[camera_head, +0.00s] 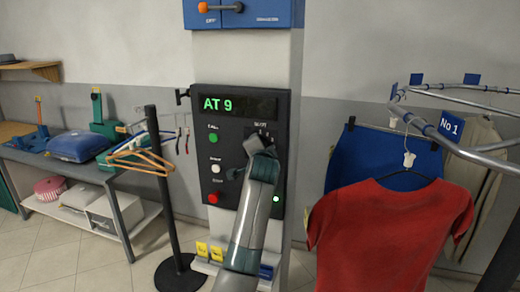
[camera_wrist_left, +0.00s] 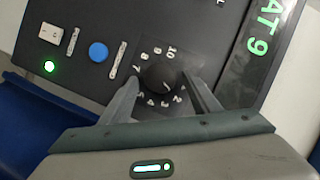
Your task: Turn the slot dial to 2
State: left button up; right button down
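The slot dial (camera_wrist_left: 158,76) is a round black knob ringed by white numbers on the dark control panel. A short pale mark on it points toward the lower right in the left wrist view, near the 1 and 2; I cannot tell exactly which. My left gripper (camera_wrist_left: 160,80) is open, with one finger on each side of the dial; contact is not clear. In the head view my left gripper (camera_head: 258,146) covers most of the dial. The green display (camera_head: 238,105) reads AT 9. My right gripper is not in view.
The panel also has a green button (camera_head: 213,138), a white one (camera_head: 215,169) and a red one (camera_head: 213,198). A rail with a red shirt (camera_head: 390,225) stands to the right. A black stand with hangers (camera_head: 145,160) and a table stand left.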

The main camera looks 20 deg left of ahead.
pick_arm(q)
jog(key=shift+s, duration=0.1)
dwell(0.3)
jog(key=b+v, duration=0.6)
jog(key=v, duration=1.1)
jog(key=shift+d+f, duration=0.1)
